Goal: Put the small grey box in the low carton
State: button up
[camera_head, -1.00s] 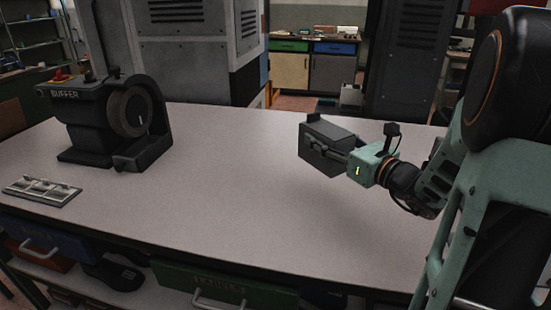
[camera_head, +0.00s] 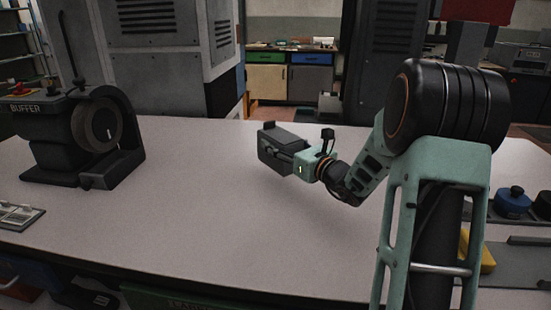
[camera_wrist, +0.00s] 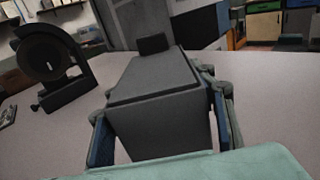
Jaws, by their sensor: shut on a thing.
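The small grey box (camera_head: 279,148) is in my gripper, above the middle of the table. My gripper (camera_head: 291,157) is shut on it. In the wrist view the box (camera_wrist: 155,85) fills the middle, with one finger along each side, and a small dark block shows at its far end. I cannot tell whether that block is part of the box. The gap between the box and the tabletop is hard to judge. I see no low carton in these views.
A black buffer machine (camera_head: 75,135) stands at the left of the table (camera_head: 200,220). A metal tray (camera_head: 18,215) lies at the left edge. At the right, behind my arm, are a blue round thing (camera_head: 512,200) and a yellow piece (camera_head: 487,250). The table's middle is clear.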

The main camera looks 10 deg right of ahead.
jog(key=shift+w+a+f, duration=0.2)
jog(key=shift+w+f, duration=0.25)
jog(key=shift+f, duration=0.15)
jog(key=shift+w+a+f, duration=0.15)
jog(key=shift+w+f, duration=0.25)
jog(key=shift+f, duration=0.15)
jog(key=shift+w+f, duration=0.1)
jog(key=shift+f, duration=1.45)
jog(key=shift+b, duration=0.3)
jog(key=shift+f, duration=0.2)
jog(key=o, duration=1.1)
jog(key=shift+r, duration=0.15)
